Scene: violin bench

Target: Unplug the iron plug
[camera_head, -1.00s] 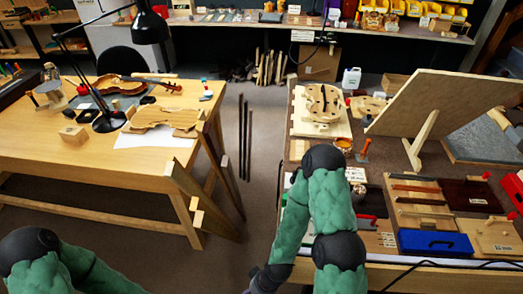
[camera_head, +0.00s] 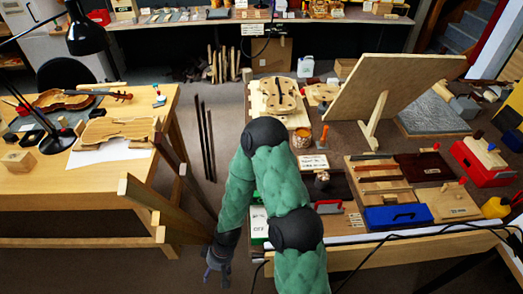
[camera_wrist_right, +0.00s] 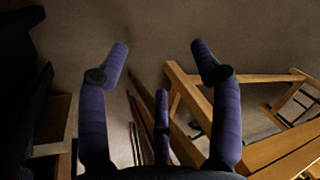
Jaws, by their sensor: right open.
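My right gripper (camera_head: 218,265) hangs low in front of the workbench's left end, pointing down beside the bench. In the right wrist view its dark blue fingers (camera_wrist_right: 160,62) are spread apart, with only floor and table legs beyond and nothing between them. A black cord (camera_head: 420,238) runs along the front edge of the right workbench and drops over it. I cannot make out the iron or its plug for certain; any socket is hidden or too small to tell. My left gripper is not in view.
A wooden table (camera_head: 60,220) with a violin (camera_head: 62,99) stands left. Floor shows between them.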

